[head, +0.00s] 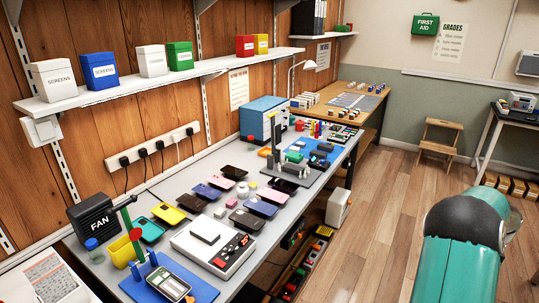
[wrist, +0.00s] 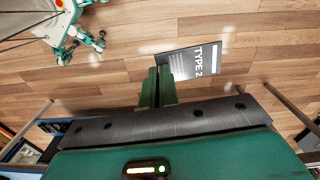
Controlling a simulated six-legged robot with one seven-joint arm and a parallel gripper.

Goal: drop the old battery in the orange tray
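In the wrist view, the two green fingers of my gripper (wrist: 160,72) are close together on the lower left edge of a flat black battery (wrist: 195,60) marked TYPE 2. It is tilted in the picture, with the wood floor behind it. My gripper is outside the head view. I cannot pick out the orange tray for certain in either view; small coloured trays (head: 300,274) stand on the low shelf under the workbench.
The grey workbench (head: 215,275) holds several phones, a white test box (head: 213,248), a black fan (head: 93,217) and a blue stand (head: 160,285). A wooden step stool (head: 440,138) stands at the back. The floor (head: 355,225) right of the bench is clear.

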